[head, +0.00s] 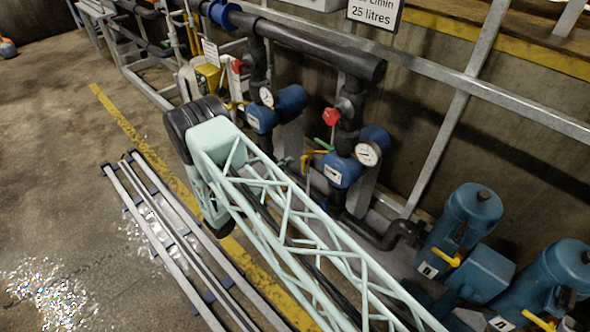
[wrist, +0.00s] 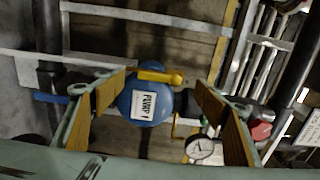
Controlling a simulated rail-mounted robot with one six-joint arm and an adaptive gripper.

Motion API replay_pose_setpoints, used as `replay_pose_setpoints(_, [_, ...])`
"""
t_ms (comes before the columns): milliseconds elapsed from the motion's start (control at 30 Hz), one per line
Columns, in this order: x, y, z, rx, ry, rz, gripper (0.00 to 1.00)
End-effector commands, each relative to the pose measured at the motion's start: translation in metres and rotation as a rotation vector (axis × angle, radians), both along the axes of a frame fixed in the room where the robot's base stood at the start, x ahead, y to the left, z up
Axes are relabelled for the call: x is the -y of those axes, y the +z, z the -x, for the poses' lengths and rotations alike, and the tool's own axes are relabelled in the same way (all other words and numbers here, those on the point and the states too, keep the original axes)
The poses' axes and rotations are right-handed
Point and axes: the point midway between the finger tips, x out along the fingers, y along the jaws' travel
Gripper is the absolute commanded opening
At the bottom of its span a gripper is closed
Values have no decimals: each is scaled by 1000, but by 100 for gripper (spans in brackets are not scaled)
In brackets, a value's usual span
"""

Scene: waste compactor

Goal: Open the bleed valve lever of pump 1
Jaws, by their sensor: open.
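In the wrist view, the round blue body of pump 1 (wrist: 150,104) carries a white label reading "PUMP 1". A yellow lever (wrist: 160,76) lies roughly crosswise at its upper edge in the picture. My gripper (wrist: 163,88) is open, with one tan-padded finger on each side of the blue body and lever. The lever shows between the fingers, and no contact is visible. In the head view, my pale green lattice arm crosses the middle and my gripper is not visible. Two blue gauge units there have labels too small to read.
A dial gauge (wrist: 200,148) and a red handle (wrist: 262,131) are near the right finger in the wrist view. In the head view, dark pipes (head: 310,45), metal rails (head: 490,92) and blue canisters (head: 470,215) crowd the wall side. Floor at left is mostly open.

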Motion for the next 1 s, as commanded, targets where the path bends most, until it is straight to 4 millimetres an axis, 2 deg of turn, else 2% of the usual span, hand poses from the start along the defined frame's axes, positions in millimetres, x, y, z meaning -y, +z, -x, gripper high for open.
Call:
replay_pose_setpoints(100, [-11,0,12,0,2,0,65])
replay_pose_setpoints(400, [-27,0,30,1,0,-1,65])
replay_pose_setpoints(1000, [-29,0,33,0,0,0,65])
